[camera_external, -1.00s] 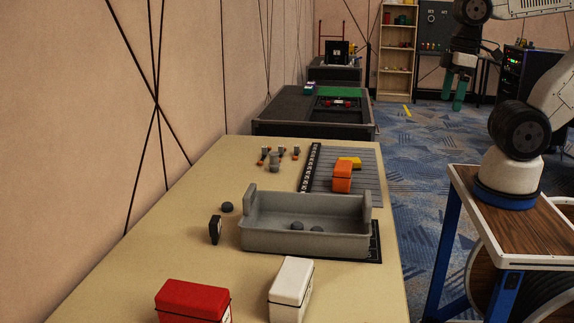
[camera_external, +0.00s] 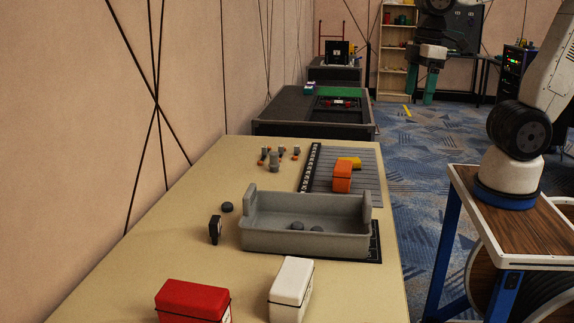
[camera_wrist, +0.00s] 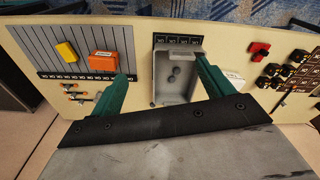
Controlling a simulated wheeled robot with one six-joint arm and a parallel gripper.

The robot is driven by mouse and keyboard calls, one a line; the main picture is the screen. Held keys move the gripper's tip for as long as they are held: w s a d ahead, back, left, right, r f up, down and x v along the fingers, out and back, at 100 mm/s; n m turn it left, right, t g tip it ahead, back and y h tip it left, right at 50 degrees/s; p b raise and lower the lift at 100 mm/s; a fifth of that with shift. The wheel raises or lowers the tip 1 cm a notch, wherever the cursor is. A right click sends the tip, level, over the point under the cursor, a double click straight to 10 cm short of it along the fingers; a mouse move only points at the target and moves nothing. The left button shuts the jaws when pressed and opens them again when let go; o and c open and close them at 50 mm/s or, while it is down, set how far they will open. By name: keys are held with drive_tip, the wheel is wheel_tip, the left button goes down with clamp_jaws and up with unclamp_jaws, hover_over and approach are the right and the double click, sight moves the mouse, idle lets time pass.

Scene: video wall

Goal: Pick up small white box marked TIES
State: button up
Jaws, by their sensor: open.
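The small white box (camera_external: 291,289) stands on the tan table near the front edge of the external view, right of a red box (camera_external: 193,301). A dark band runs around it; I cannot read any marking. In the wrist view a white piece (camera_wrist: 234,78), probably this box, shows beside the right finger, which partly covers it. My gripper (camera_external: 421,98) is open and empty, its green fingers pointing down, high and well away from the white box. In the wrist view its fingers (camera_wrist: 162,68) spread either side of the grey tray (camera_wrist: 172,80).
The grey tray (camera_external: 305,243) holds small dark round pieces. A ribbed mat (camera_external: 318,180) bears an orange box (camera_external: 342,176) and a yellow piece (camera_external: 350,162). A dark upright item (camera_external: 215,230) stands left of the tray.

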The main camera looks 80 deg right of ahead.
drive_tip(key=w+a+f+n, duration=0.2)
drive_tip(key=w+a+n, duration=0.2)
drive_tip(key=w+a, duration=0.5)
drive_tip(key=n+g, duration=0.1)
drive_tip(key=n, duration=0.8)
approach(293, 274)
wheel_tip(293, 274, down, 6)
drive_tip(key=shift+s+d+r, duration=0.1)
drive_tip(key=shift+f+n, duration=0.3)
drive_tip(key=shift+f, duration=0.1)
wheel_tip(293, 274, down, 7)
drive_tip(key=shift+f, duration=0.1)
drive_tip(key=c, duration=1.2)
